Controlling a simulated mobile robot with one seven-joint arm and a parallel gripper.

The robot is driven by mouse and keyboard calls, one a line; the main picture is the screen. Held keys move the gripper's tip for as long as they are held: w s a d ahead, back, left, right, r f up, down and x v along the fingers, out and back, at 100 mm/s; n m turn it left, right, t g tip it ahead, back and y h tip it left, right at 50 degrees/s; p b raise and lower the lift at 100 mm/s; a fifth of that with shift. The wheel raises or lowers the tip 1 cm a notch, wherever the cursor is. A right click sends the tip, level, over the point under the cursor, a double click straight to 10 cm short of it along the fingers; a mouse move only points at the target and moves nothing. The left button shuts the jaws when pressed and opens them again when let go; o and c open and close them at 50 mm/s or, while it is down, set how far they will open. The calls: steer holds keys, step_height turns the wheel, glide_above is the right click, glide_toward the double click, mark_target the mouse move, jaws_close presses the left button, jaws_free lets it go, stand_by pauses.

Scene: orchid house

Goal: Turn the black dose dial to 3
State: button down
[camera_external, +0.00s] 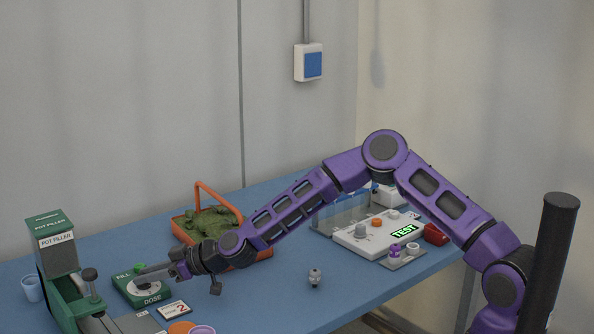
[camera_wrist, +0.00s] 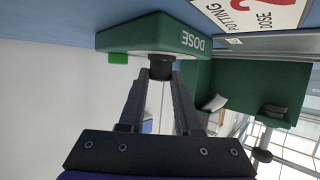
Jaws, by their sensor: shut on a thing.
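The black dose dial (camera_wrist: 160,69) stands out from the face of the green dose box (camera_wrist: 150,33), which carries the word DOSE. My gripper (camera_wrist: 161,77) is shut on the dial, with a finger on each side of it. In the external view my gripper (camera_external: 146,272) reaches over the green dose box (camera_external: 134,298), and its fingers largely hide the dial. The number the dial points to cannot be read in either view. A white card (camera_external: 174,309) with a red 2 lies beside the box; it also shows in the wrist view (camera_wrist: 262,10).
The green pot filler (camera_external: 55,255) stands left of the box, with a blue cup (camera_external: 32,290) beside it. An orange basket (camera_external: 207,191) of moss is behind my forearm. A white TEST panel (camera_external: 348,239) is farther right. A small grey item (camera_external: 315,278) stands on the open blue tabletop.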

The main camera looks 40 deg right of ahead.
steer(key=m+t+h+p, duration=0.2)
steer(key=m+h, duration=0.1)
steer(key=a+m+h+p, duration=0.1)
steer(key=p, duration=0.1)
steer(key=shift+s+r+m+t+h, duration=0.25)
steer(key=shift+r+m+t+h, duration=0.05)
steer(key=shift+r+t, duration=0.1)
steer(key=m+h+p, duration=0.2)
steer(key=h, duration=0.1)
steer(key=m+t+h+p, duration=0.1)
steer(key=shift+a+f+m, duration=0.1)
steer(key=shift+f+m, duration=0.15)
steer(key=shift+m, duration=0.15)
steer(key=m+h, duration=0.1)
steer(key=h, duration=0.1)
steer(key=m+h+b, duration=0.1)
steer(key=m, duration=0.1)
steer(key=shift+a+f+g+h, duration=0.15)
steer(key=shift+f+g+h, duration=0.15)
steer(key=shift+f+h, duration=0.1)
steer(key=shift+m+h+b, duration=0.7)
steer(key=shift+m+h, duration=0.1)
steer(key=shift+h, duration=0.1)
steer(key=shift+w+r+m+g+h+b, duration=0.1)
steer(key=shift+r+m+g+h+b, duration=0.05)
steer(key=shift+m+g+h+b, duration=0.2)
steer(key=c, duration=0.6)
jaws_free()
